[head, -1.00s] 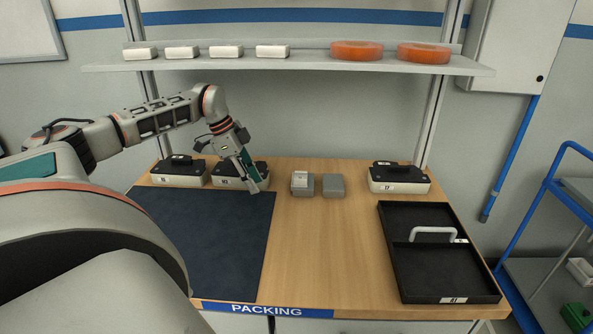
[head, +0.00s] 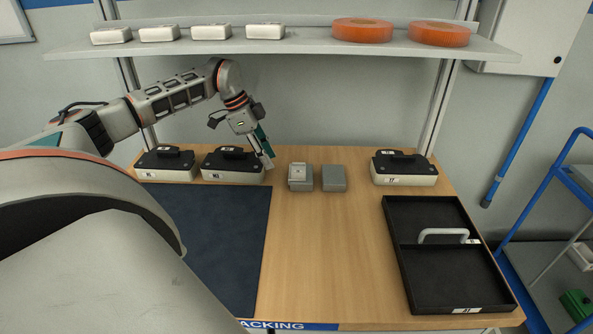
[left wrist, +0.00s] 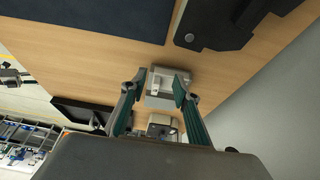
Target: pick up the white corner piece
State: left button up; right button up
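The white corner piece (head: 298,173) looks like a small pale piece on the left one of two grey blocks (head: 301,186) on the table; its exact shape is too small to tell. My left gripper (head: 268,163) is just left of that block, pointing down, apart from it. In the left wrist view the gripper (left wrist: 160,88) is open, with its green fingers spread to either side of the pale piece (left wrist: 158,77) as seen from the camera. Nothing is between the fingertips in the head view. My right gripper is not in view.
The second grey block (head: 334,178) stands close on the right. A black-topped case (head: 233,176) is just left of the gripper, another (head: 404,179) farther right. A black tray (head: 482,278) with a white handle lies at front right. The middle table is bare.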

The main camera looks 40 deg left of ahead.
pick_arm(q)
jog(key=p, duration=0.1)
send_over(296, 171)
jog(key=s+a, duration=0.2)
jog(key=shift+w+d, duration=0.15)
jog(key=shift+w, duration=0.1)
jog(key=x, duration=0.5)
grip_shut()
